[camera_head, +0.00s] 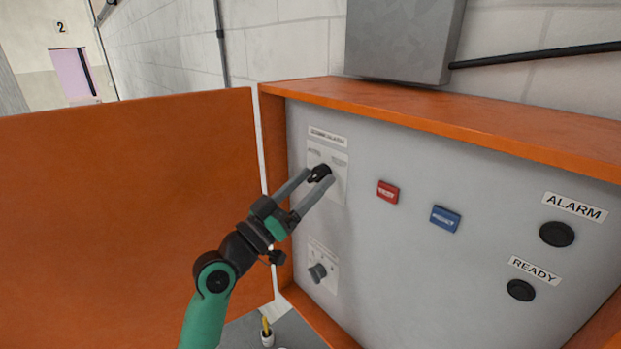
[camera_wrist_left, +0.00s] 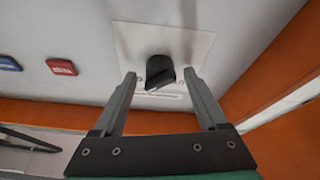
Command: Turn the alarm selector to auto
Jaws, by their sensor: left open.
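The alarm selector is a black rotary knob (camera_head: 320,171) on a white plate near the top left of the grey panel, under a small label (camera_head: 327,137) that seems to include the word alarm. My left gripper (camera_head: 318,177) is open, with its two fingers reaching toward the panel, one on each side of the knob. In the left wrist view the knob (camera_wrist_left: 160,72) sits between the fingertips (camera_wrist_left: 159,80), with visible gaps to both. I cannot make out the position markings. My right gripper is not in view.
A second knob (camera_head: 317,272) sits lower on the panel. A red button (camera_head: 388,191), a blue button (camera_head: 445,218) and black round ALARM (camera_head: 557,234) and READY (camera_head: 521,290) fittings are to the right. The orange door (camera_head: 120,200) stands open at left; the orange cabinet rim (camera_head: 450,115) surrounds the panel.

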